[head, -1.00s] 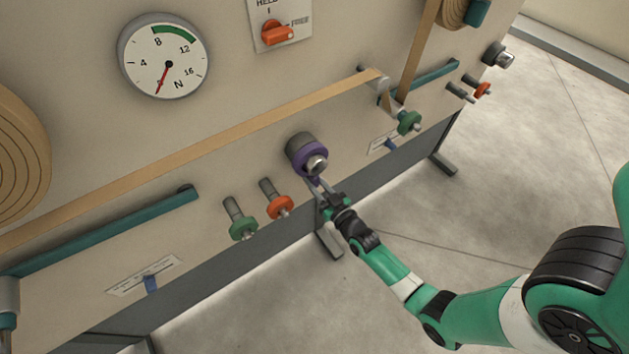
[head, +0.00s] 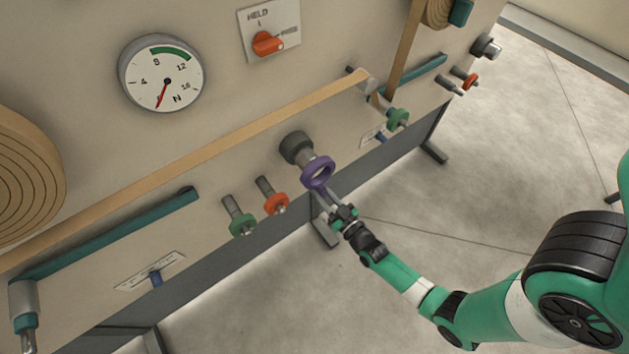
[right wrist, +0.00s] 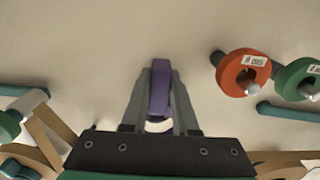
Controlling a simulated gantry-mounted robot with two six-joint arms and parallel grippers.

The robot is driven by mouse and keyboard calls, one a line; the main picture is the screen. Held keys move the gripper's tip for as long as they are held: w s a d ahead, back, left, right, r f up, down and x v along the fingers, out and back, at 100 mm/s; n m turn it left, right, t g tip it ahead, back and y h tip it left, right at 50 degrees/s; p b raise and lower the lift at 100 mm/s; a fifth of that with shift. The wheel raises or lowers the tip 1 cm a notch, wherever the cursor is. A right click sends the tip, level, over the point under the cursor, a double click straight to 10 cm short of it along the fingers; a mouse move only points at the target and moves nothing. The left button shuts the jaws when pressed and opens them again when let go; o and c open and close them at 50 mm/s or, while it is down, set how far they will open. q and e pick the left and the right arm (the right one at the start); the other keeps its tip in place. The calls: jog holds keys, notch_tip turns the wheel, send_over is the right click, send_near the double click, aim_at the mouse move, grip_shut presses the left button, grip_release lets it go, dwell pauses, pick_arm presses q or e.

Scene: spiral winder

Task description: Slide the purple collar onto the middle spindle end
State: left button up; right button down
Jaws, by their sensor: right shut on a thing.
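The purple collar (head: 318,172) is a ring held by my right gripper (head: 331,197) at the front of the middle spindle (head: 305,157). The spindle has a dark thick base (head: 295,147) and a lighter shaft. I cannot tell whether the tip reaches into the ring. In the right wrist view the collar (right wrist: 160,90) is edge-on between the two fingers of my right gripper (right wrist: 160,95), which are shut on it. A pale curved piece shows just below it there. My left gripper is not in view.
A green collar (head: 242,223) and an orange collar (head: 275,203) sit on pegs left of the spindle. Another green collar (head: 398,118) is to its right. A tan strip (head: 200,158) runs above. The floor in front of the panel is clear.

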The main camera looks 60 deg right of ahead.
jog(key=shift+r+p+v, duration=0.2)
jog(key=shift+p+v, duration=0.2)
jog(key=shift+v, duration=0.75)
jog(key=shift+r+p+v, duration=0.2)
jog(key=shift+p+v, duration=0.15)
jog(key=shift+v, duration=0.75)
jog(key=shift+r+p+v, duration=0.2)
jog(key=shift+p+v, duration=0.2)
jog(key=shift+v, duration=0.75)
jog(key=shift+d+r, duration=0.1)
